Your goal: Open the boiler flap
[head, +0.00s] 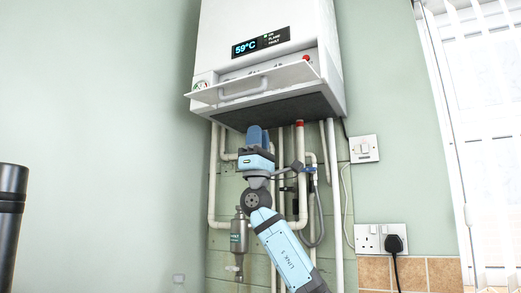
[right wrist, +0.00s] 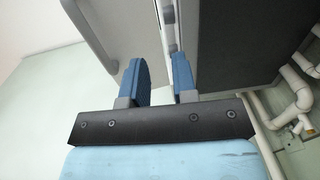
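The white boiler (head: 262,22) hangs on the wall in the head view. Its flap (head: 225,95) is tilted outward at the bottom front, with a pale handle (head: 243,91) on its face. Behind it the control strip shows a gauge (head: 201,85) and a red knob (head: 306,58). My right gripper (head: 257,134) points up below the boiler's dark underside. In the right wrist view its blue fingers (right wrist: 160,75) stand apart with a gap between them. A light panel, apparently the flap (right wrist: 112,28), is beyond the left finger; contact cannot be told. My left gripper is out of view.
White pipes (head: 302,170) run down the wall behind and beside my right arm. A grey canister (head: 239,232), a switch (head: 365,148) and a socket with a black plug (head: 394,243) are nearby. The wall left of the boiler is clear; a window blind (head: 490,130) is at right.

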